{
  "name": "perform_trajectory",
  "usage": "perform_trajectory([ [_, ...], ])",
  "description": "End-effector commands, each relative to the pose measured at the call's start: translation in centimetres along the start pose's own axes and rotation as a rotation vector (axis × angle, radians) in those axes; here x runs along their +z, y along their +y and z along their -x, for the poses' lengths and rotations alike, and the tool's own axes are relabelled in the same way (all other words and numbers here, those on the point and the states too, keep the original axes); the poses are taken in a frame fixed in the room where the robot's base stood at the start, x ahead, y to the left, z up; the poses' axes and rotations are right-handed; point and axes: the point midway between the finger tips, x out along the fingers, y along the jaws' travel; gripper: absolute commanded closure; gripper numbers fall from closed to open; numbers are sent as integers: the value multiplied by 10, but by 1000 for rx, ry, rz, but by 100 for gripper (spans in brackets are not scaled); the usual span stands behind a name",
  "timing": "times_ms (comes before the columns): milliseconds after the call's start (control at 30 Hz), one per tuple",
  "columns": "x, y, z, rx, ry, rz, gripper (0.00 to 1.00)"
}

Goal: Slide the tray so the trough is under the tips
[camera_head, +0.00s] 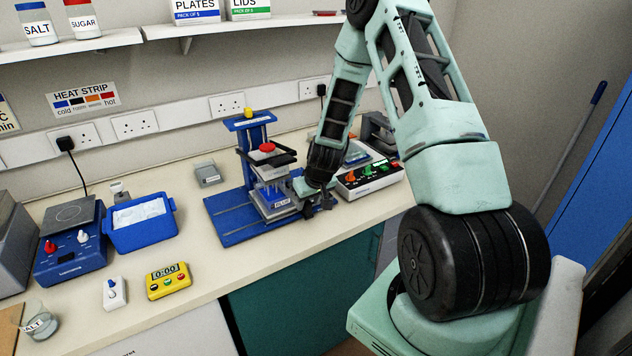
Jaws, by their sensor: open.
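A blue pipetting stand (233,232) stands on the bench with a red knob (267,147) on its head. Pale tips (268,190) hang below the head, over a small grey tray (277,212) on the blue base. A blue label shows on the tray's front. My gripper (319,203) is open at the tray's right side, close to its right edge; I cannot tell whether it touches. The trough is not clearly distinguishable, and the gripper and stand head hide part of the tray.
A box with coloured knobs (370,179) stands right of my gripper. A blue tub of white ice (140,238), a blue hotplate (70,262), a yellow timer (168,281) and a small grey box (207,173) stand to the left. Bare bench lies in front of the stand.

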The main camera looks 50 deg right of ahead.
Motion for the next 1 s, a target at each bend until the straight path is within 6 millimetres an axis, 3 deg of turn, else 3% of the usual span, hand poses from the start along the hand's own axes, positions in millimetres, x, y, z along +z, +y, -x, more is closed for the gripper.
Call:
perform_trajectory([
  [700, -1, 1, 122, 5, 7, 1, 58],
  [1000, 0, 1, 157, 3, 4, 0, 58],
])
